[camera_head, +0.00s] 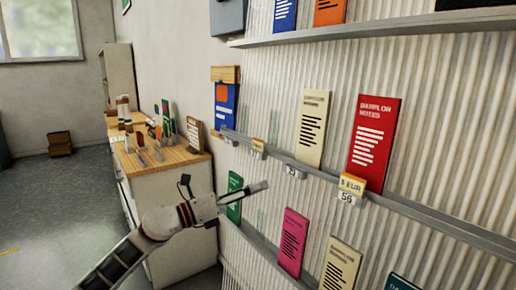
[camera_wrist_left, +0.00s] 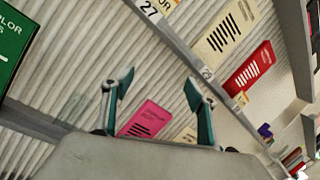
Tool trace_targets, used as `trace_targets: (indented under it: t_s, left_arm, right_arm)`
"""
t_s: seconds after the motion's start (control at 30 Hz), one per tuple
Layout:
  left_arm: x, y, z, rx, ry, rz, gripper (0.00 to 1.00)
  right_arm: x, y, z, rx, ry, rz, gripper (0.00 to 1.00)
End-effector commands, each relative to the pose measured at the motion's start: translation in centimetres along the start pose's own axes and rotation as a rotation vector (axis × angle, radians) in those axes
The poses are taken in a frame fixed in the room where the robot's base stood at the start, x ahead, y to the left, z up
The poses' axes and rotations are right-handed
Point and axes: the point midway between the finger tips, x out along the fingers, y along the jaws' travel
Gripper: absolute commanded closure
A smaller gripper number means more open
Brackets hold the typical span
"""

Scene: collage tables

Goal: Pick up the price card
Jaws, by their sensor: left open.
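A yellow price card (camera_head: 353,183) reading "5 EUR" stands on the middle shelf rail in front of the red booklet, above a white tag numbered 56. A smaller yellow card (camera_head: 258,145) stands farther left on the same rail. In the left wrist view, a yellow card (camera_wrist_left: 241,98) shows by the red booklet, and another card is cut off at the top edge beside the tag 27 (camera_wrist_left: 150,10). My left gripper (camera_head: 259,187) is below and left of the 5 EUR card, apart from it. In the left wrist view its fingers (camera_wrist_left: 158,92) are spread and empty. My right gripper is not in view.
The middle rail (camera_head: 420,220) runs along the corrugated wall, holding a cream booklet (camera_head: 312,127) and a red booklet (camera_head: 375,142). A lower shelf holds a pink booklet (camera_head: 292,241) and others. A counter with items (camera_head: 180,158) stands at left; the floor (camera_head: 60,200) is open.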

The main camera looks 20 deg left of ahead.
Motion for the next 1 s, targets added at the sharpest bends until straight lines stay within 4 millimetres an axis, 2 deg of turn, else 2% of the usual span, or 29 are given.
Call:
trace_targets:
  t_s: [0.03, 0.1, 0.2, 0.33, 0.53, 0.77, 1.0]
  left_arm:
    - [0.3, -0.1, 2.7, 0.111, 0.018, 0.014, 0.42]
    - [0.5, 0.0, 5.3, 0.242, 0.045, 0.041, 0.42]
    - [0.5, 0.3, 8.4, 0.388, 0.074, 0.082, 0.42]
    - [0.3, 0.7, 11.1, 0.503, 0.098, 0.123, 0.42]
    - [1.1, 1.1, 12.3, 0.551, 0.108, 0.144, 0.42]
    - [3.5, 1.3, 12.2, 0.549, 0.107, 0.143, 0.42]
    - [6.8, 1.6, 12.5, 0.547, 0.105, 0.142, 0.42]
  right_arm:
    - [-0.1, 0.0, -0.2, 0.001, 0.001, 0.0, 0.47]
    - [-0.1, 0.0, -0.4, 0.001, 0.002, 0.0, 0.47]
    - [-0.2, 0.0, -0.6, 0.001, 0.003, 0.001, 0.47]
    - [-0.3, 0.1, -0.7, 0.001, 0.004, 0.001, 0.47]
    - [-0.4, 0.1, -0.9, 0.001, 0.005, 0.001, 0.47]
    - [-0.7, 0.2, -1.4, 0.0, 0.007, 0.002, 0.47]
    - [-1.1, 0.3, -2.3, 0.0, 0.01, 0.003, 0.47]
